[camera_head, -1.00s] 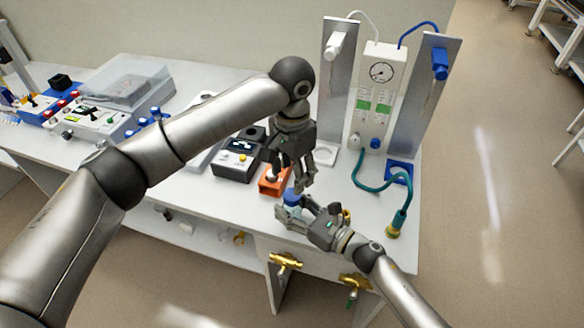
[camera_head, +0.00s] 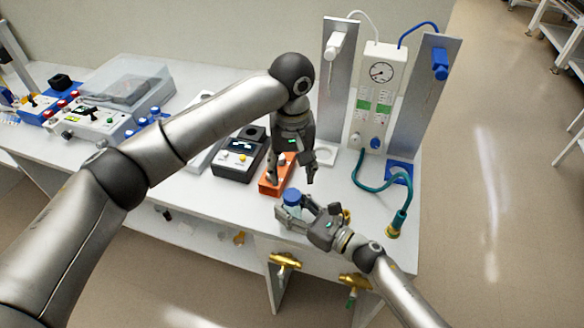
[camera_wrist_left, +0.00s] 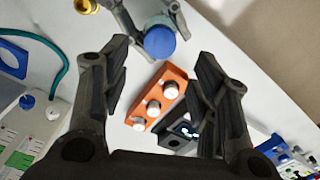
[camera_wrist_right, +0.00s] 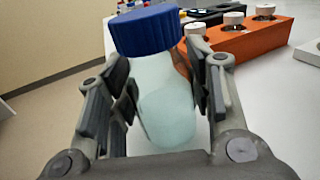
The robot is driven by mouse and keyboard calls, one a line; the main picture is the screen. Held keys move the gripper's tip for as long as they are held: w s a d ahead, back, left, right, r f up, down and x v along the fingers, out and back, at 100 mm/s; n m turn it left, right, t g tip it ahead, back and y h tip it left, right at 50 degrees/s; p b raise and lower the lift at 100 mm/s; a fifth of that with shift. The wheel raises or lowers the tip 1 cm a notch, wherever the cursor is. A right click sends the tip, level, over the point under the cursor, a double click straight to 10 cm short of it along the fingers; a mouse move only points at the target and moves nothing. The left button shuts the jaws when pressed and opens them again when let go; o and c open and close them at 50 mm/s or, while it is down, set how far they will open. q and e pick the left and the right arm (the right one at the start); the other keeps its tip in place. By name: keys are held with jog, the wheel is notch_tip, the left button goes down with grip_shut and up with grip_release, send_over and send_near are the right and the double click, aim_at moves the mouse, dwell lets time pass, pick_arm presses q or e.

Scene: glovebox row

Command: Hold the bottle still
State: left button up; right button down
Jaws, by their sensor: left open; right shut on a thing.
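The bottle has a blue cap (camera_head: 292,196) and a clear, pale body (camera_wrist_right: 165,100). It stands upright near the front edge of the bench. My right gripper (camera_head: 294,211) is shut on the bottle's body, with a finger on each side below the cap. My left gripper (camera_head: 290,178) is open and empty, above and behind the bottle, over an orange block (camera_head: 271,186). In the left wrist view the blue cap (camera_wrist_left: 160,42) lies beyond the fingertips, apart from them. The lower part of the bottle is mostly hidden by my right fingers in the head view.
The orange block holds several white-capped vials. A dark device with a display (camera_head: 238,158) stands to its left. A gauge panel (camera_head: 378,85) stands at the back, with a teal hose (camera_head: 372,186) on the bench to the right. Brass valves (camera_head: 286,261) stick out below the front edge.

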aim_at(292, 195)
pick_arm(q)
jog(key=shift+f, duration=4.05)
